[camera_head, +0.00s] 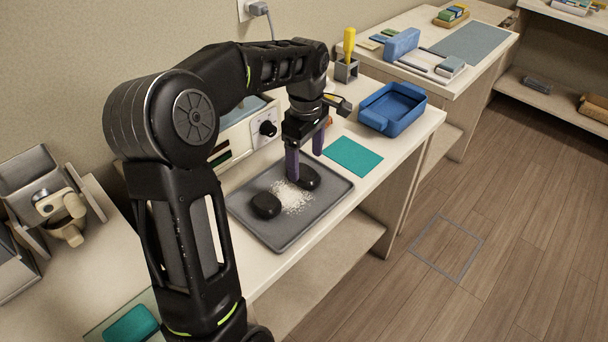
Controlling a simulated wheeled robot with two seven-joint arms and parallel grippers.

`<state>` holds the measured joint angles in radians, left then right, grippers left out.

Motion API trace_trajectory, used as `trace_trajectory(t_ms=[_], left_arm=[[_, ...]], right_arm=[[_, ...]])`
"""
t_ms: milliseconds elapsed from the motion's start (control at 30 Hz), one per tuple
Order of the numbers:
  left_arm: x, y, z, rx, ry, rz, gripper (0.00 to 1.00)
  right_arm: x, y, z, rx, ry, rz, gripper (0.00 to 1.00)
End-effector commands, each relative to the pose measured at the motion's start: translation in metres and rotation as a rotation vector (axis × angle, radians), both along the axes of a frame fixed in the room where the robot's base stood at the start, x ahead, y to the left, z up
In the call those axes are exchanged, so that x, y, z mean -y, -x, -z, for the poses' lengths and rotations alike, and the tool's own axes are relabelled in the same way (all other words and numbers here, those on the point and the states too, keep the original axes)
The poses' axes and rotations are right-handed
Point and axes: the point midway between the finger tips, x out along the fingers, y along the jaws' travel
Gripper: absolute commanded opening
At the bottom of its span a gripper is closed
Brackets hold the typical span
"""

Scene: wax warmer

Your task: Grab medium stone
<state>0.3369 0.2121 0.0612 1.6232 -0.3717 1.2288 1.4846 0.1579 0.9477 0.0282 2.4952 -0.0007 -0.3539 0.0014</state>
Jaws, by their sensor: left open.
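Two dark, rounded stones lie on a grey tray (281,238) on the counter. One stone (265,205) is on the left of the tray, and the other stone (311,179) is towards its far right. My right gripper is not in view.
White grains (291,197) lie between the stones. A teal mat (353,156) and a blue bin (392,108) are right of the tray. A pale box with a black knob (267,129) stands behind it. A yellow-handled tool (349,43) stands in a grey holder.

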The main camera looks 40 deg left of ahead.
Motion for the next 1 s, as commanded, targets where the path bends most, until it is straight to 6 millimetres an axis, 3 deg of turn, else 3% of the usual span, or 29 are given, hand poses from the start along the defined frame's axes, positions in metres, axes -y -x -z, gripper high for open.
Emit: trace_trajectory(t_ms=[300, 900, 1000], left_arm=[[0.0, 0.001, 0.04, -0.002, 0.001, 0.0, 0.79], [0.0, 0.001, 0.042, 0.0, 0.0, 0.0, 0.79], [0.0, 0.001, 0.042, 0.0, 0.0, 0.0, 0.73]], right_arm=[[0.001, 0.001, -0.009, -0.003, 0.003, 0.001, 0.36], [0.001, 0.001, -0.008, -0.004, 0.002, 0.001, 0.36], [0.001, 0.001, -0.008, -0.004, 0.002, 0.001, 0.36]])
